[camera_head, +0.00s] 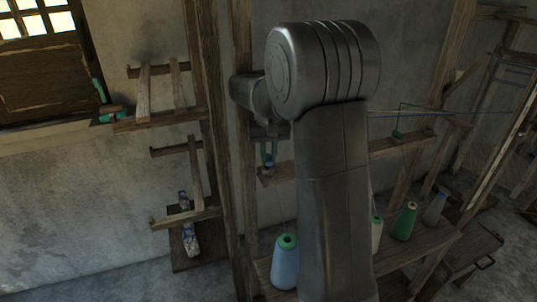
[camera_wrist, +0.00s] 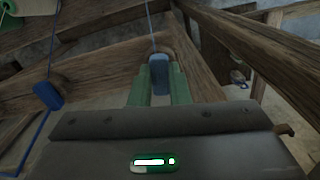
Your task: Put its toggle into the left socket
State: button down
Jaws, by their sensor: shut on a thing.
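My gripper (camera_wrist: 160,84) has green fingers and is shut on a blue toggle (camera_wrist: 160,67) in the wrist view. A thin thread runs up from the toggle. A wooden bar end stands close behind and around the toggle; I cannot tell whether they touch. In the head view my gripper (camera_head: 268,153) is just above the left end of a wooden rail (camera_head: 310,165). A second blue toggle (camera_wrist: 48,95) is at the left of the wrist view, on a blue thread. I cannot make out the left socket clearly.
Below the rail, a blue cone (camera_head: 285,265) and a green cone (camera_head: 403,222) stand on a wooden shelf with others. A wooden post (camera_head: 240,130) rises left of my gripper. A wooden rack (camera_head: 165,120) stands farther left by the wall. Beams crowd the wrist view.

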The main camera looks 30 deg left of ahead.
jog(key=shift+f, duration=0.1)
jog(key=shift+f, duration=0.6)
dwell(0.7)
jog(key=c, duration=0.8)
grip_release()
notch_tip(320, 180, up, 7)
jog(key=p, duration=0.6)
jog(key=shift+f, duration=0.15)
